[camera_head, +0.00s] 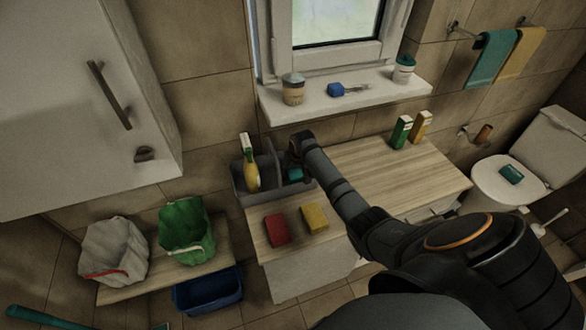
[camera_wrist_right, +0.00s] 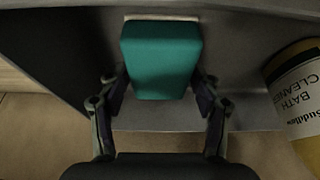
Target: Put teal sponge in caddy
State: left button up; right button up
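The grey caddy (camera_head: 262,196) stands at the left end of the wooden counter, with a yellow spray bottle (camera_head: 251,172) in its left part. My right gripper (camera_head: 297,168) reaches down into the caddy's right part. The teal sponge (camera_head: 295,174) shows just below it, mostly hidden by the gripper. In the right wrist view the teal sponge (camera_wrist_right: 161,60) sits between both fingers of the right gripper (camera_wrist_right: 162,80), which appear to touch its sides. Dark grey caddy walls surround it. I cannot tell whether the sponge rests on the caddy floor. My left gripper is not in view.
A red sponge (camera_head: 277,229) and a yellow sponge (camera_head: 315,218) lie in front of the caddy. Green and yellow boxes (camera_head: 411,130) stand at the counter's back. A bottle labelled bath cleaner (camera_wrist_right: 297,90) is close by on the right in the wrist view. The counter's middle is clear.

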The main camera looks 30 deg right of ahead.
jog(key=shift+o, duration=0.7)
jog(key=shift+r, duration=0.2)
jog(key=v, duration=1.2)
jog(key=shift+s+f, duration=0.1)
